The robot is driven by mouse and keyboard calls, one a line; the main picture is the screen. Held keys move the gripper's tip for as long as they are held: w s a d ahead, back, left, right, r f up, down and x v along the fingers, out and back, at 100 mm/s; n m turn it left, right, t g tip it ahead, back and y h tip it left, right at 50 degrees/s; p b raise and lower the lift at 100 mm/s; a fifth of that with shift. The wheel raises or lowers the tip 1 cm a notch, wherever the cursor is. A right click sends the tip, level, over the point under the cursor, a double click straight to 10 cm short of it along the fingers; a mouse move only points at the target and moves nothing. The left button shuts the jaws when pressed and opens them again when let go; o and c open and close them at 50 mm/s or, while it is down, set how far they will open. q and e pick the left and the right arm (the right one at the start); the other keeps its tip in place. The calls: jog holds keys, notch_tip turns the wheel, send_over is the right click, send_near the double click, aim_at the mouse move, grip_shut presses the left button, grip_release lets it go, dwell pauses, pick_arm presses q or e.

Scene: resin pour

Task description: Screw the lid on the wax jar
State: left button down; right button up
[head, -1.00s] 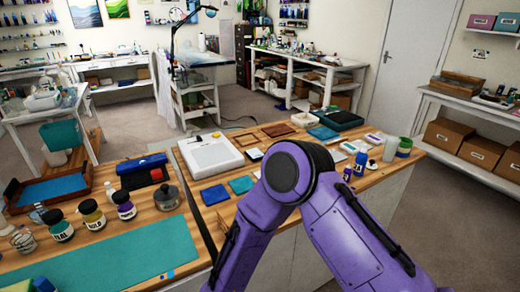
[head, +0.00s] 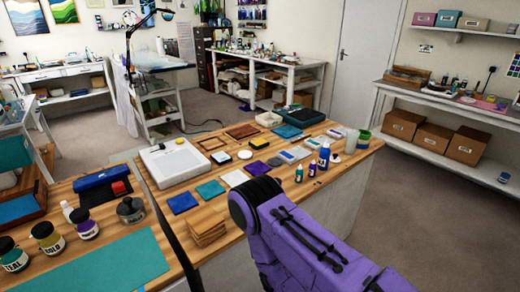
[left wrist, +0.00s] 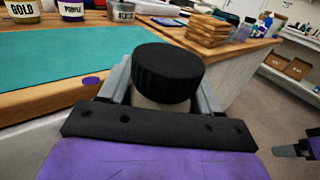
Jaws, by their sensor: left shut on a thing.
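In the left wrist view, my left gripper (left wrist: 163,94) is shut on a pale jar (left wrist: 160,103) topped by a round black lid (left wrist: 168,68). The jar stands between the two grey fingers, with the lid above them. Most of the jar's body is hidden by the gripper, and I cannot tell how tightly the lid sits. At the lower right edge of that view a grey and purple end, which looks like my right gripper (left wrist: 288,151), shows in part. Whether it is open is unclear. Neither gripper shows in the head view.
Several jars, including TEAL (head: 13,256), GOLD (head: 48,238) and a purple one (head: 86,225), stand behind a teal mat (head: 115,262). A stack of wooden squares (head: 206,226) and a blue bottle (head: 323,155) stand on the right-hand worktop.

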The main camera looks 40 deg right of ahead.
pick_arm(q)
jog(key=w+a+r+n+t+y, duration=0.1)
jog(key=a+r+n+t+y, duration=0.1)
jog(key=a, duration=0.5)
jog(key=w+a+r+n+t+y, duration=0.1)
jog(key=a+r+n+y, duration=0.3)
jog(key=y, duration=0.5)
jog(key=a+n+t, duration=0.1)
jog(key=a+n, duration=0.1)
jog(key=a, duration=0.1)
jog(key=shift+a+y, duration=0.15)
jog(key=shift+y, duration=0.15)
